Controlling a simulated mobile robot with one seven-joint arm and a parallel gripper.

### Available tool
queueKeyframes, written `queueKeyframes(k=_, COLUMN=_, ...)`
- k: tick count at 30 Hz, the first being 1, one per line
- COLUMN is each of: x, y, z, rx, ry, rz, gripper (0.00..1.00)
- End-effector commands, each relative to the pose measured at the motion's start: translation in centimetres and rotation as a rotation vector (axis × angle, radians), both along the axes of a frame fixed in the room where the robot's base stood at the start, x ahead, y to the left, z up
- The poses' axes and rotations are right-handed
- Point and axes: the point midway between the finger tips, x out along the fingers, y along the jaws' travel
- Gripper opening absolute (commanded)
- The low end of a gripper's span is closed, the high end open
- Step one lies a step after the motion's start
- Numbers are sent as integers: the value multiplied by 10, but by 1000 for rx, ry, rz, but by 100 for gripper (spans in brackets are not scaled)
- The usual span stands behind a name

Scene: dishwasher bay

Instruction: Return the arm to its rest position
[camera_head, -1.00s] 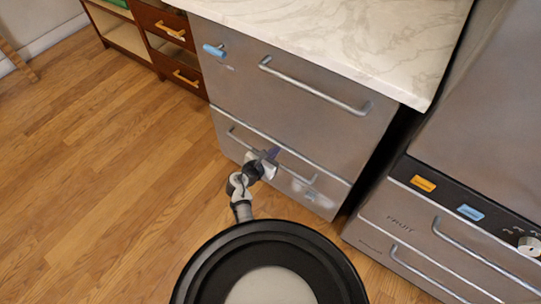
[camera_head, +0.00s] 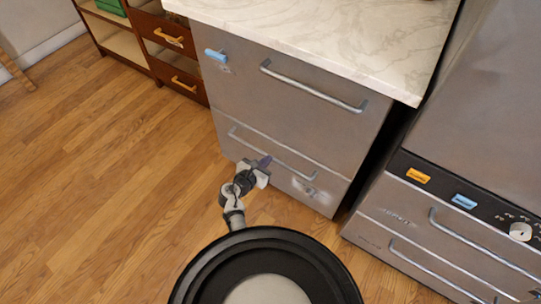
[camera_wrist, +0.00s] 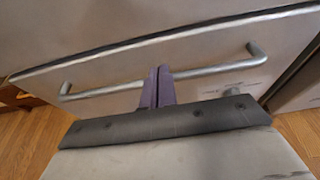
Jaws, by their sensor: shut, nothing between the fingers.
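My gripper (camera_head: 264,162) is in front of the lower drawer of the metal dishwasher cabinet (camera_head: 300,130), near the lower handle (camera_head: 285,157). In the wrist view, its two purple fingers (camera_wrist: 158,85) are together with nothing between them. The lower handle (camera_wrist: 215,71) runs behind the fingertips in that view. I cannot tell whether the fingers touch it. My arm reaches forward from my black round body at the bottom of the head view. Both drawers of the cabinet look closed.
A marble countertop (camera_head: 340,40) tops the cabinet. A second metal appliance (camera_head: 460,190) with orange and blue labels and a knob stands at the right. A wooden drawer unit (camera_head: 170,50) stands at the back left. The wooden floor (camera_head: 100,200) at the left is clear.

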Motion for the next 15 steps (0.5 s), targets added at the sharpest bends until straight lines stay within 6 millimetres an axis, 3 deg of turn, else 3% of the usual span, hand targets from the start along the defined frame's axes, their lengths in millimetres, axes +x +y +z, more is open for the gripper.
queueKeyframes(k=6, x=-39, y=29, z=14, rx=1, ry=2, rz=3, gripper=0)
queueKeyframes(k=15, x=-61, y=45, z=22, rx=0, ry=3, rz=2, gripper=0)
